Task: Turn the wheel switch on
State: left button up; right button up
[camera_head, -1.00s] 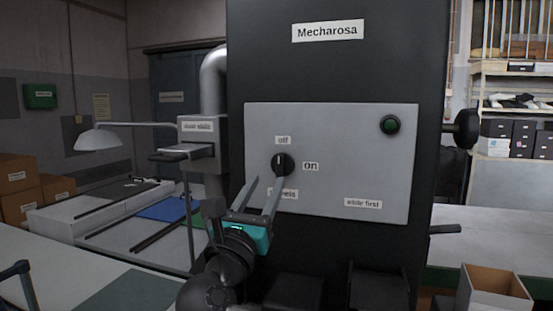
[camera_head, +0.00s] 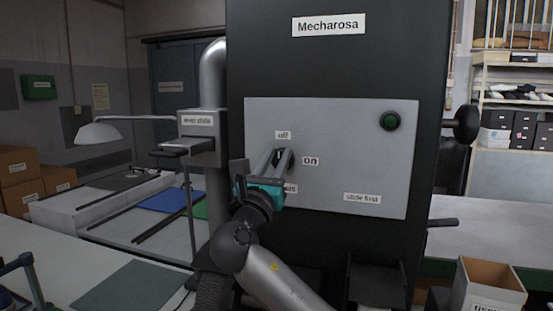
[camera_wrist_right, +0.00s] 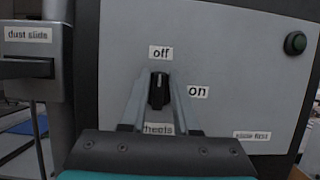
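The wheel switch is a black knob (camera_head: 284,158) on the grey panel (camera_head: 340,120) of the black Mecharosa machine. It also shows in the right wrist view (camera_wrist_right: 159,92), upright, with its light mark at the top toward the "off" label (camera_wrist_right: 161,52). The "on" label (camera_wrist_right: 197,91) is to its right, and a partly covered label ending in "heels" is below. My right gripper (camera_head: 278,155) is at the knob, with one finger on each side. Its fingers (camera_wrist_right: 159,85) look open around the knob; firm contact cannot be made out. My left gripper is not in view.
A round green button (camera_head: 390,121) is at the panel's upper right, above a "slide first" label (camera_head: 362,198). A dust slide box (camera_head: 198,138) stands left of the machine. A black side knob (camera_head: 466,123) and a lever (camera_head: 443,222) stick out at right.

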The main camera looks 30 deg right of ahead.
grip_shut()
